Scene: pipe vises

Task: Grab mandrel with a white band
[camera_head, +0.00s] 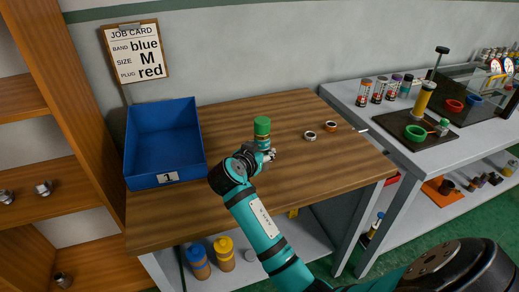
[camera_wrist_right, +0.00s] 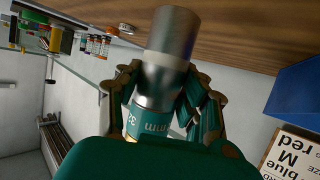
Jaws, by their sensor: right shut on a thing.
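My right gripper (camera_head: 266,156) is over the wooden table and is shut on a mandrel (camera_wrist_right: 172,35). My left gripper is out of view.
A blue bin (camera_head: 127,158) marked 1 stands on the wooden table (camera_head: 315,190) to the left. Two small rings (camera_head: 310,135) lie to the right of the gripper. A job card (camera_head: 137,54) hangs behind. A grey bench (camera_head: 350,94) holds several jars and vises at the right.

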